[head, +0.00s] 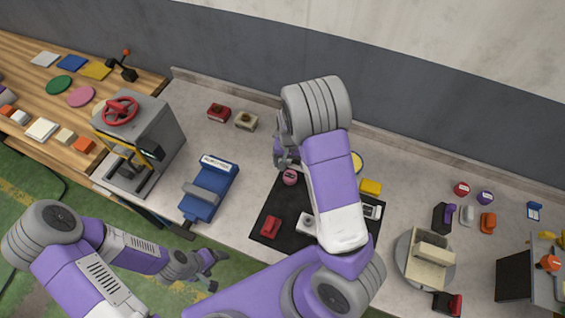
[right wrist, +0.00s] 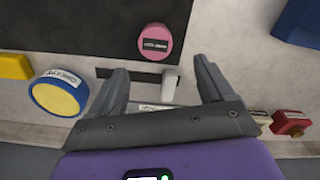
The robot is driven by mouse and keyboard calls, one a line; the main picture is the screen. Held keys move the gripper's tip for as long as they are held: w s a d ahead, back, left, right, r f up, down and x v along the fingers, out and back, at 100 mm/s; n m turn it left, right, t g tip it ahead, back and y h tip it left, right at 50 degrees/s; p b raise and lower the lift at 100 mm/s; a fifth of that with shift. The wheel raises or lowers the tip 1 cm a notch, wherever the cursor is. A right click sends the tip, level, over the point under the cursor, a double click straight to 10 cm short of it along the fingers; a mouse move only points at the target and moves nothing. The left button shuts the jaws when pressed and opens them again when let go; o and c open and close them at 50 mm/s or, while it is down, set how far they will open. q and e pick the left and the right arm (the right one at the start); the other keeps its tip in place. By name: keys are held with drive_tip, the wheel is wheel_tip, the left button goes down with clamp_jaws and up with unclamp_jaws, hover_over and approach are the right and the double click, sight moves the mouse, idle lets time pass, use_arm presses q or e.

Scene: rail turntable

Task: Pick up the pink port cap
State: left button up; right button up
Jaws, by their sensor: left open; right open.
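The pink port cap (head: 290,177) is a short round piece with a dark label, lying on the black mat (head: 262,222) near its far left corner. In the right wrist view the pink port cap (right wrist: 155,41) is above the gap between the fingertips, and the black mat (right wrist: 105,33) is around its left side. My right gripper (head: 282,158) is open and empty, close beside the cap and apart from it. Its two fingers also show in the right wrist view (right wrist: 162,76). My left gripper (head: 212,264) is open and empty over the green floor, off the table's front edge.
A round yellow grease tin (right wrist: 58,94) and a yellow block (head: 370,187) are right of the cap. A red part (head: 270,226) lies on the mat. A blue device (head: 210,190) and a grey press (head: 140,140) stand left. A turntable (head: 408,265) is right.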

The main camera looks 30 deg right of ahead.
sight(290, 174)
drive_tip(key=f, duration=0.7)
drive_tip(key=shift+s+d, duration=0.15)
drive_tip(key=shift+s, duration=0.1)
drive_tip(key=c, duration=1.1)
